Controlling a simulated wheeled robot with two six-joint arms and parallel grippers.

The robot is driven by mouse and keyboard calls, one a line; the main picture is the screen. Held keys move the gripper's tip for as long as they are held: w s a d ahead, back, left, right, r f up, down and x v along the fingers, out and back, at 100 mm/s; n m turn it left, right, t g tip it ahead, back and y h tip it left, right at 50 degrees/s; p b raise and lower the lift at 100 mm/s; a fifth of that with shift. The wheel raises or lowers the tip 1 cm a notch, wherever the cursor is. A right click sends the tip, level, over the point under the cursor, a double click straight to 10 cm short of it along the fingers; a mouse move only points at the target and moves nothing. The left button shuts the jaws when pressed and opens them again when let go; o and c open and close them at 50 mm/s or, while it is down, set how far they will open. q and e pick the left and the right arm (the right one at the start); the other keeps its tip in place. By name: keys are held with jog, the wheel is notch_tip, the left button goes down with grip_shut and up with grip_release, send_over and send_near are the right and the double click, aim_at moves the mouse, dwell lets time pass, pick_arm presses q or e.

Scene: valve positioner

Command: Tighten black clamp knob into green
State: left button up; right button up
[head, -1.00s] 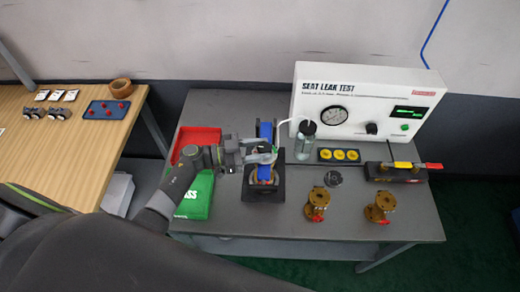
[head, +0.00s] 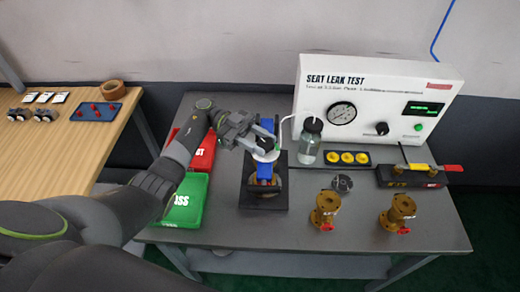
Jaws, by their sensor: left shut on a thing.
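The blue clamp fixture (head: 264,172) stands on a black base (head: 248,196) on the grey bench, with a brass valve body (head: 263,187) in it. My left gripper (head: 266,142) reaches in from the left over the fixture's top. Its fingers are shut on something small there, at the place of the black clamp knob. The fingers mostly hide the knob, and a pale round part shows just below them. I cannot make out a green mark on the clamp. My right gripper is not in view.
A red tray (head: 204,155) and a green tray (head: 183,203) lie left of the fixture, partly under my left arm. A bottle (head: 309,142) with a tube stands close on the right. The seat leak tester (head: 375,100) is behind. Two brass valves (head: 326,210) (head: 398,214) stand front right.

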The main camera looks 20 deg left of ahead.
pick_arm(q)
jog(key=shift+m+g+b, duration=0.3)
jog(key=shift+g+b, duration=0.05)
jog(key=shift+g, duration=0.05)
jog(key=o, duration=1)
jog(key=shift+c, duration=0.2)
jog(key=shift+w, duration=0.1)
